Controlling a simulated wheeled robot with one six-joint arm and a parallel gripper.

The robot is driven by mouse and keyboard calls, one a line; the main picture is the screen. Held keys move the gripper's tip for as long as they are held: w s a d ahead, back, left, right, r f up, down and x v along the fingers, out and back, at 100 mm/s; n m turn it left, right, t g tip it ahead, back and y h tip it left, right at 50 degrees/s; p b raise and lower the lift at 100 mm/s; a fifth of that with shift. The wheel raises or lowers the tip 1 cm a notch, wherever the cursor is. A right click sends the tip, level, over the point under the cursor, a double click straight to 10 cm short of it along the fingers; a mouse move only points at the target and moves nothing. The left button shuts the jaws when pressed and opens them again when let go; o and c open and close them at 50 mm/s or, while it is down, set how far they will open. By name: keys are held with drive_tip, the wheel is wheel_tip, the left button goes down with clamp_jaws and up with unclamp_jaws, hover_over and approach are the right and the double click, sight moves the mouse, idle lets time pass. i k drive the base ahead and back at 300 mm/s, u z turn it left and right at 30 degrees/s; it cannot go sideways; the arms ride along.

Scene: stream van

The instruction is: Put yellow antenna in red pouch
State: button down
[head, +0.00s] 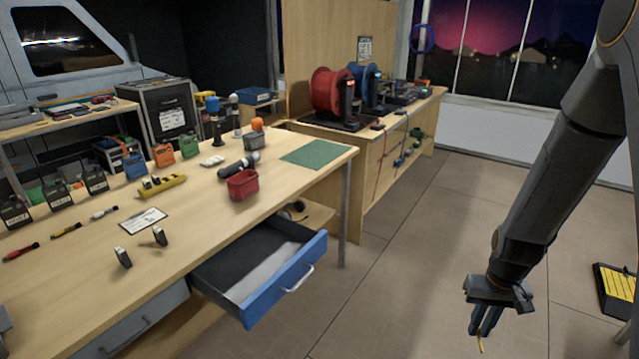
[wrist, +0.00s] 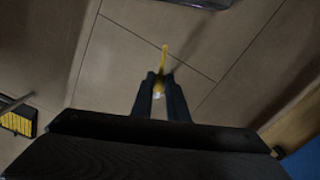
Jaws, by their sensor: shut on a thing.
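My gripper (head: 481,333) points down over the floor at the right of the head view, well away from the workbench. It is shut on a thin yellow antenna (head: 481,346). In the wrist view the yellow antenna (wrist: 164,58) sticks out beyond the two dark fingertips (wrist: 160,80). A small red open-topped container (head: 242,188), which looks like the red pouch, stands upright near the workbench's front edge. It is far to the left of my gripper. Its inside is too small to make out.
The workbench (head: 215,207) holds a green mat (head: 311,154), a grey bin (head: 255,142), a dark flashlight (head: 236,166) and several small tools. A blue-fronted drawer (head: 290,285) stands open below its edge. The floor (head: 400,250) between bench and gripper is clear.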

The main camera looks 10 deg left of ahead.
sight(244, 197)
drive_tip(key=u, duration=1.25)
